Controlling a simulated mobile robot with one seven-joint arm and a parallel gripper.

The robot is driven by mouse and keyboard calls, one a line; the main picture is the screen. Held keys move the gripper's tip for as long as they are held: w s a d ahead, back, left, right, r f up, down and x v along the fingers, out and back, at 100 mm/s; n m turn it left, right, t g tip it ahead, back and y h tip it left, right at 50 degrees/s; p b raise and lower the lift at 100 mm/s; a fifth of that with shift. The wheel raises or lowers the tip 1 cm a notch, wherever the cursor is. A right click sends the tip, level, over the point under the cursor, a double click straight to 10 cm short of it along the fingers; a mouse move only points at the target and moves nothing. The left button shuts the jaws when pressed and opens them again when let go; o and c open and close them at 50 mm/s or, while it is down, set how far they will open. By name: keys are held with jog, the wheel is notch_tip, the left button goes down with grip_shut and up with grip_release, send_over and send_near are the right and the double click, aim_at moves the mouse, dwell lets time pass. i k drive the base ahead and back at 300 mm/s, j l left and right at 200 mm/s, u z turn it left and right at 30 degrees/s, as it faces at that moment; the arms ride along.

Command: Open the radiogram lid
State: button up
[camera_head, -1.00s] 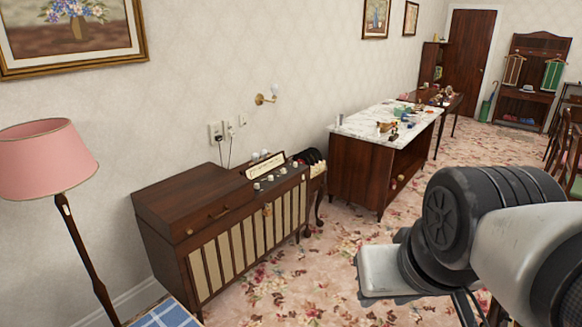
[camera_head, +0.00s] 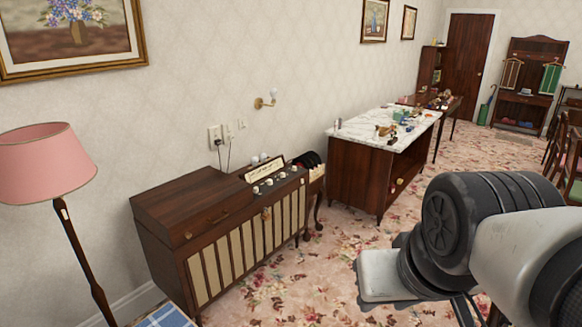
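The radiogram (camera_head: 262,240) is a dark wooden cabinet with pale slatted front panels, standing against the wall left of centre. Its lid (camera_head: 185,195) is the flat brown top on the left part, and it lies shut. A row of pale knobs (camera_head: 268,183) and a light dial panel (camera_head: 265,168) are on the right part of the top. My arm enters from the right edge, well apart from the radiogram. My gripper cannot be made out in this view.
A pink-shaded floor lamp (camera_head: 45,165) stands close to the radiogram's left. A blue checked cloth (camera_head: 165,316) is at the bottom edge. A marble-topped cabinet (camera_head: 350,130) with small items stands to the right. Floral carpet (camera_head: 290,290) is clear in front of the radiogram.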

aim_at(194, 202)
jog(key=i+u, duration=0.15)
jog(key=i, duration=0.45)
jog(key=i+u, duration=0.1)
jog(key=i, duration=0.45)
jog(key=i+l+u, duration=0.15)
jog(key=i, duration=0.4)
jog(key=i+l+u, duration=0.1)
jog(key=i, duration=0.5)
jog(key=i+l+u, duration=0.15)
jog(key=i, duration=0.4)
jog(key=l, duration=0.1)
